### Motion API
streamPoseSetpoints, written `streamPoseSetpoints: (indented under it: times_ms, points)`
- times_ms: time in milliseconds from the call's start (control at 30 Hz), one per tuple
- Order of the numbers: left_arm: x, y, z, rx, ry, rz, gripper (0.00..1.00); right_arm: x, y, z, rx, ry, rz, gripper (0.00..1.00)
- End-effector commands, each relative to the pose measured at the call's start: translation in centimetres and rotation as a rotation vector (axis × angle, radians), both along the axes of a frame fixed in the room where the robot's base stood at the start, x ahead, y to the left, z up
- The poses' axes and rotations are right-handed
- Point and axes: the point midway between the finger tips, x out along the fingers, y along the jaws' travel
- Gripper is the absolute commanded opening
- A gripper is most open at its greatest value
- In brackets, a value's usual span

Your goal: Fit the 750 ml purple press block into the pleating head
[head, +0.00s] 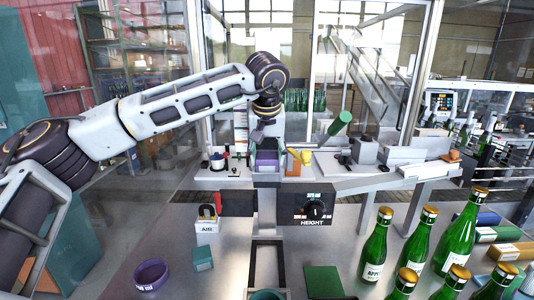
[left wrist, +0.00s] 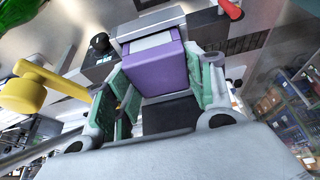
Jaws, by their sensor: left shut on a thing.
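The purple press block (left wrist: 158,72) is held between the green-padded fingers of my left gripper (left wrist: 165,88) in the left wrist view. Its far end meets or lies close against a grey metal housing (left wrist: 150,22), apparently the pleating head; I cannot tell how far it is inside. In the head view my left gripper (head: 268,142) points down at the machine in the middle, with the block (head: 266,157) showing small and purple below it. The fingers and the arm hide part of the machine there. My right gripper is in neither view.
A yellow part (head: 304,156) stands right of the gripper. A HEIGHT dial panel (head: 312,208) and an AIR switch (head: 207,222) are in front. A purple ring (head: 151,274) lies at the front left. Several green bottles (head: 375,246) stand at the front right.

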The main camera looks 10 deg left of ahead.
Motion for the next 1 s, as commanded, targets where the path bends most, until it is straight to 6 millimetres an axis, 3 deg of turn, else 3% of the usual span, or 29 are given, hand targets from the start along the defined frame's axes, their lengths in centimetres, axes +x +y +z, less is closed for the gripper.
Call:
streamPoseSetpoints:
  times_ms: [267, 300, 433, 1000]
  points:
    - [-0.01, 0.0, -0.27, 0.0, 0.0, -0.001, 0.27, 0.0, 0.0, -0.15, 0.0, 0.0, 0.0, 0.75]
    - [-0.01, 0.0, -0.27, 0.001, 0.0, -0.001, 0.57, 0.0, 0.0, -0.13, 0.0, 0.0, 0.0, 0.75]
    - [0.0, 0.0, -0.24, 0.001, 0.0, -0.001, 0.74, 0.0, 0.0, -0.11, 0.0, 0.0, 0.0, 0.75]
    - [-0.19, -0.06, 0.55, 0.001, -0.001, -0.001, 0.75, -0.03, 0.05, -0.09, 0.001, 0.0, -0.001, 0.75]
